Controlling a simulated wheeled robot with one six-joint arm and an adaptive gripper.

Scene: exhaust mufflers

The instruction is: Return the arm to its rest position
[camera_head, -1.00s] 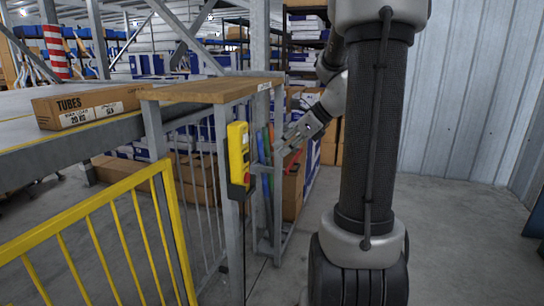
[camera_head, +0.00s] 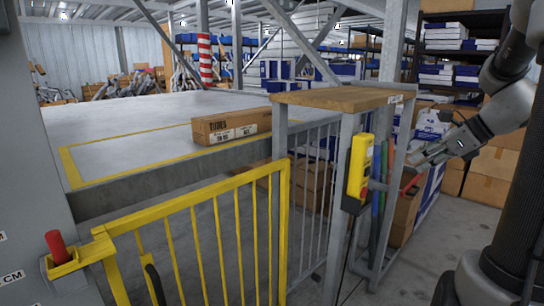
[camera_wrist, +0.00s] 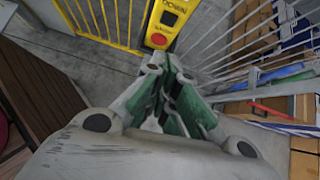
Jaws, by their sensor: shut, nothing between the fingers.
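My gripper (camera_head: 422,160) is at the right in the head view, at the end of my arm, beside the grey stand with the wooden top. In the wrist view my gripper (camera_wrist: 172,98) has its green-lined fingers closed together with nothing between them. A yellow control box (camera_head: 360,166) hangs on the stand's post, left of my gripper. The control box also shows in the wrist view (camera_wrist: 169,20), beyond the fingertips, with its red button facing the camera. I cannot tell from these views how far the fingertips are from it.
The stand (camera_head: 340,98) has a wooden top and barred side. A yellow gate (camera_head: 205,235) closes the front left. A TUBES carton (camera_head: 232,126) lies on the large grey platform (camera_head: 130,118). Shelves (camera_head: 455,60) and cartons are behind my arm. Bare floor shows at lower right.

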